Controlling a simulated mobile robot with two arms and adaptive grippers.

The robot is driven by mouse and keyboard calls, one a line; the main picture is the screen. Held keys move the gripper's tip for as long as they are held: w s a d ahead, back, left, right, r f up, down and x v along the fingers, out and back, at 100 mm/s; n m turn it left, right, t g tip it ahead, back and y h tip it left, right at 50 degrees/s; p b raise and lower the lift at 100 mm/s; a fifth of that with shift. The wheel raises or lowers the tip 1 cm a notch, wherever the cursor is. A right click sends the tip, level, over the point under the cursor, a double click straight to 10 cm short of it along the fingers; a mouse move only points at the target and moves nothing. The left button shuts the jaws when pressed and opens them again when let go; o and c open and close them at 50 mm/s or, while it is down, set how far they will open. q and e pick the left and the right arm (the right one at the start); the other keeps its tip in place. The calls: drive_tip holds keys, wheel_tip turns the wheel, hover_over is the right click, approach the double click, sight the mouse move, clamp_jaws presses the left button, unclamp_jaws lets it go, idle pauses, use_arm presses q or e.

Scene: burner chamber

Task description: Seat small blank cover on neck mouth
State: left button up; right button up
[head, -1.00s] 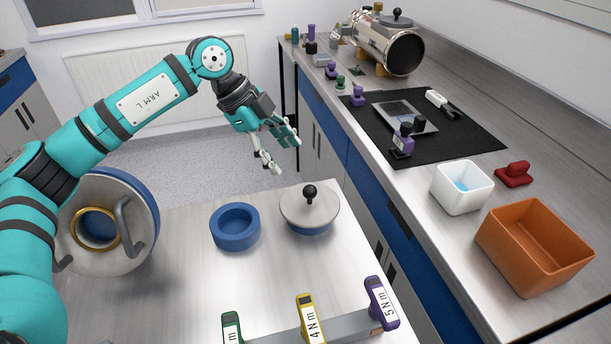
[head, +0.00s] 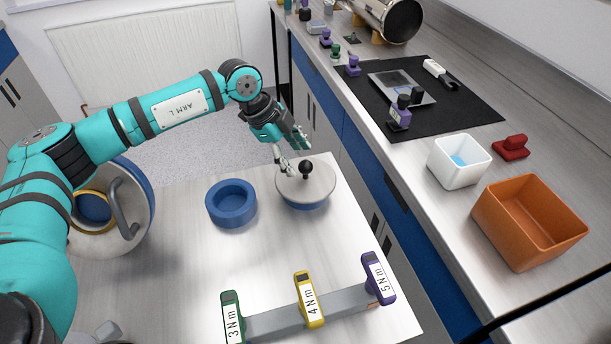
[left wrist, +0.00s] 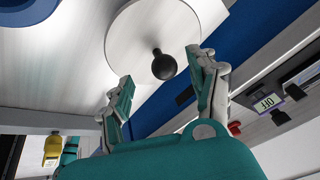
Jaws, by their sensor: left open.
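The small blank cover (head: 322,188), a pale round disc with a black ball knob (head: 306,167), rests on a blue ring stand (head: 305,205) on the near table. My left gripper (head: 293,155) is open and empty just beyond the knob. In the left wrist view the cover (left wrist: 150,25) lies past the open fingers (left wrist: 160,68), with its black knob (left wrist: 164,65) showing in the gap between the fingertips. I cannot tell whether they touch it. The steel chamber (head: 388,15) is cut off at the top; I cannot make out its neck mouth. My right gripper is not in view.
An empty blue ring (head: 231,204) stands left of the cover. Torque tools on a rack (head: 278,320) line the table's front. A large flanged lid (head: 120,215) stands at left. The bench holds a black mat (head: 455,115), a white bin (head: 432,165) and an orange bin (head: 490,222).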

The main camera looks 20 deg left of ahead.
sight(303, 162)
use_arm(q)
drive_tip(key=x, duration=0.2)
drive_tip(key=p+x, duration=0.1)
drive_tip(key=x, duration=0.2)
drive_tip(key=shift+w+d+r, duration=0.1)
drive_tip(key=shift+w+d, duration=0.1)
drive_tip(key=shift+d, duration=0.1)
clamp_jaws()
drive_tip(key=shift+r, duration=0.15)
